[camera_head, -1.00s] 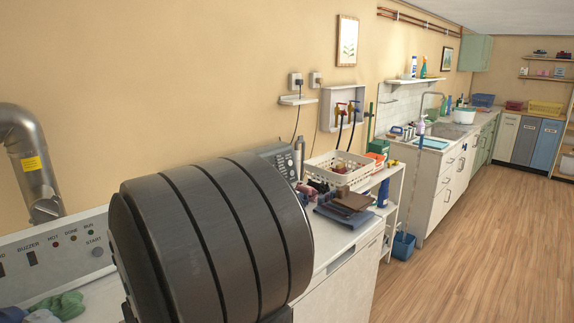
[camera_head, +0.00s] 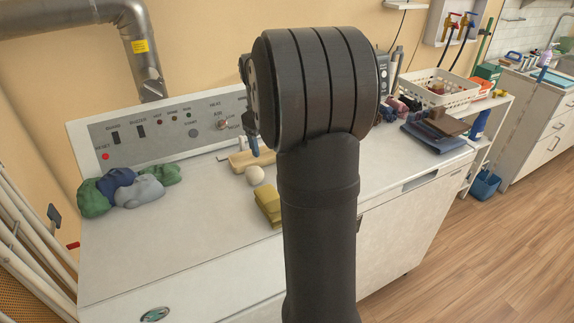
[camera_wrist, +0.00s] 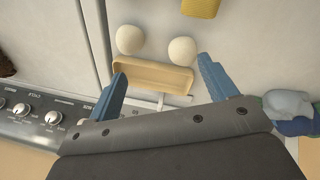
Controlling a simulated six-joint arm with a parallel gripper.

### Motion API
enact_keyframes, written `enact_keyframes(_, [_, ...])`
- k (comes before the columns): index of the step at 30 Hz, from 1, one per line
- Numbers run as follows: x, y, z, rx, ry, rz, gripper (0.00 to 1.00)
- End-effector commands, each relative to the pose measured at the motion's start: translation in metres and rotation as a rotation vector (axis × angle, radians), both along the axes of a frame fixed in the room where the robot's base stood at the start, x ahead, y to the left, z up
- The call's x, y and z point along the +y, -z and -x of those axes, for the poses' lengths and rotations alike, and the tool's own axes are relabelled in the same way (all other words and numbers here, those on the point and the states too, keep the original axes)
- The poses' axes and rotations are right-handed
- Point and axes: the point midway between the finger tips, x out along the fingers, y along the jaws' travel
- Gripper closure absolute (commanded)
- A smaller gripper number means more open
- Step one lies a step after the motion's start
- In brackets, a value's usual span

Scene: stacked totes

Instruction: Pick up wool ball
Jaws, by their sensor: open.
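Two off-white wool balls show in the wrist view, one at left (camera_wrist: 130,39) and one at right (camera_wrist: 182,51). In the head view one wool ball (camera_head: 255,175) is on the white machine top, just left of my arm; the other is hidden there. My gripper (camera_wrist: 162,70) is open and empty, its blue fingers apart on either side of a tan oblong piece (camera_wrist: 152,76). Both balls lie beyond the fingertips in the wrist view. In the head view a blue finger (camera_head: 252,140) hangs left of my wrist, above the tan piece (camera_head: 250,158).
A yellow sponge-like stack (camera_head: 268,204) lies in front of the ball. Crumpled green, blue and grey cloths (camera_head: 135,188) lie at left. The control panel (camera_head: 170,130) stands along the back. Folded dark cloths (camera_head: 433,137) lie at right. The front left top is clear.

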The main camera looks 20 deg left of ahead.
Motion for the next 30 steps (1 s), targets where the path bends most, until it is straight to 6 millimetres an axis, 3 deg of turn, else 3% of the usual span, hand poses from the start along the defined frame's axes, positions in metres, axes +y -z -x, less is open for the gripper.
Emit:
enact_keyframes(1, [-0.004, -0.008, -0.017, -0.007, -0.040, 0.013, 0.22])
enact_keyframes(4, [-0.011, -0.022, -0.039, -0.015, -0.119, 0.038, 0.22])
enact_keyframes(10, [-0.017, -0.026, -0.055, -0.017, -0.182, 0.059, 0.22])
enact_keyframes(24, [-0.020, 0.067, -0.072, -0.016, -0.182, 0.059, 0.22])
enact_keyframes(30, [-0.021, 0.087, -0.076, -0.018, -0.182, 0.058, 0.22])
